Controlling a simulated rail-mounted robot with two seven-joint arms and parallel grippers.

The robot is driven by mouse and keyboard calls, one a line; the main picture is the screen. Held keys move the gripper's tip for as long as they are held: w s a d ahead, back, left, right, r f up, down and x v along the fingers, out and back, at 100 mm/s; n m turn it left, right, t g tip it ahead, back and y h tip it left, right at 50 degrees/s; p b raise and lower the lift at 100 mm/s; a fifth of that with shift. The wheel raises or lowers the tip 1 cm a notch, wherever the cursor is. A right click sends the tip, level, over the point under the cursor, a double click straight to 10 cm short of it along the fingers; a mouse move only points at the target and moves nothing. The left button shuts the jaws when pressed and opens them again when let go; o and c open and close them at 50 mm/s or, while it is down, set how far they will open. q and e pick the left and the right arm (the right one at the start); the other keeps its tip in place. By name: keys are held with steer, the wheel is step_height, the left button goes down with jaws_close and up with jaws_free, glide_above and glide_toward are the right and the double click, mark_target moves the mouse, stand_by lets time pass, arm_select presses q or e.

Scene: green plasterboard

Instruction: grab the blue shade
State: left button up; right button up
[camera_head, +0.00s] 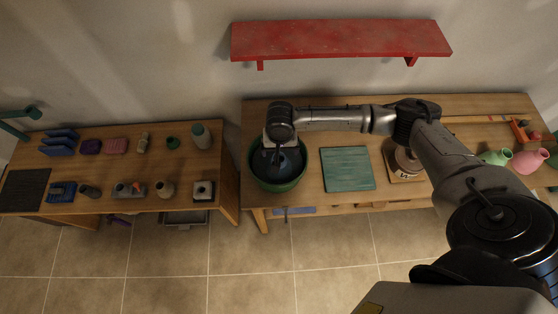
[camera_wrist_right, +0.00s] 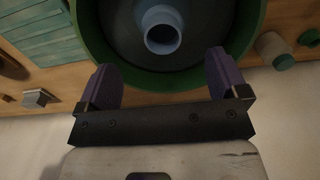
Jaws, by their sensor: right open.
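The blue shade (camera_head: 291,161) sits inside a green bowl (camera_head: 258,177) on the right-hand wooden table. In the wrist view the shade's pale blue round neck (camera_wrist_right: 161,30) points up at the camera, with a dark blue-grey body around it inside the green bowl rim (camera_wrist_right: 250,38). My right gripper (camera_head: 274,154) is over the bowl and hides part of the shade. In the wrist view its two purple finger pads (camera_wrist_right: 163,75) are wide apart with nothing between them. The neck lies just beyond the pads, near the middle of the gap. My left gripper is not in view.
A green board (camera_head: 347,169) lies right of the bowl, and a wooden-based object (camera_head: 405,161) stands beyond it. Green (camera_head: 494,157) and pink (camera_head: 529,160) vases stand at far right. The left table (camera_head: 110,165) holds several small items. A red shelf (camera_head: 340,38) hangs above.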

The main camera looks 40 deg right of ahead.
steer(key=shift+w+a+f, duration=0.1)
steer(key=shift+w+f, duration=0.05)
steer(key=shift+f, duration=3.55)
steer(key=c, duration=1.1)
